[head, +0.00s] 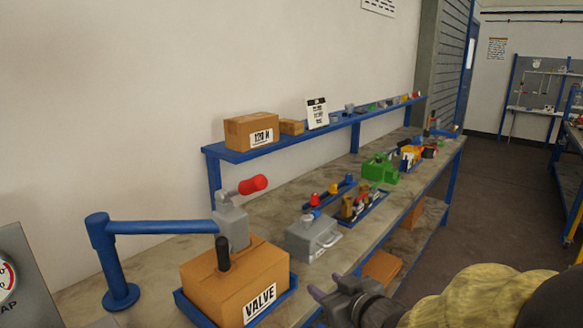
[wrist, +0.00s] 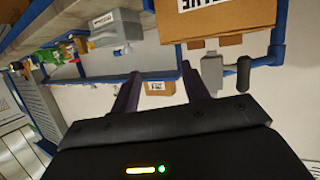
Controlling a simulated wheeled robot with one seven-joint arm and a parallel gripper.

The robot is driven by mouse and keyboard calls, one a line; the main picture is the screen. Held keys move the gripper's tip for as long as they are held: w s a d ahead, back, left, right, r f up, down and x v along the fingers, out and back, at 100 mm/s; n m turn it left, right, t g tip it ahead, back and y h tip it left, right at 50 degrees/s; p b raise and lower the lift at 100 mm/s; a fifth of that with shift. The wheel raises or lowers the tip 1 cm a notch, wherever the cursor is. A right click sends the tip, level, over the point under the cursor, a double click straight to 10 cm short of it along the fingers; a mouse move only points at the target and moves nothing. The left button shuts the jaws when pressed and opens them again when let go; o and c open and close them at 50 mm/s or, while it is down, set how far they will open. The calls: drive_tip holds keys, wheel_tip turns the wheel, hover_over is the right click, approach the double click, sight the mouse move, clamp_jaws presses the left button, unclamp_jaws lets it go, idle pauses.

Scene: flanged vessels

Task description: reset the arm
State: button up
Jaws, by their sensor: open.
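My gripper (head: 331,299) is at the bottom of the head view, in front of the workbench. Its two purple-grey fingers are apart, with nothing between them. In the wrist view my gripper (wrist: 157,92) also shows open and empty, and the picture is turned so that the bench appears at the top. My arm comes in from the lower right of the head view, in a yellowish sleeve-like cover. The gripper is apart from the cardboard box marked VALVE (head: 235,280), to the right of it.
A blue post with a horizontal arm (head: 118,265) stands at left. The floor (head: 510,200) at right is open.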

drive_tip(key=s+d+f+m+g+h, duration=0.55)
drive_tip(key=d+f+h, duration=0.2)
drive_tip(key=f, duration=0.35)
drive_tip(key=s+f+g+y, duration=0.1)
drive_tip(key=s+f+g, duration=0.2)
drive_tip(key=s+g, duration=0.3)
wheel_tip(320, 180, up, 17)
drive_tip(key=s+t+p, duration=0.1)
drive_tip(key=p, duration=1.5)
drive_tip(key=shift+m+p, duration=0.35)
drive_tip(key=shift+d+t, duration=0.1)
drive_tip(key=shift+t, duration=0.15)
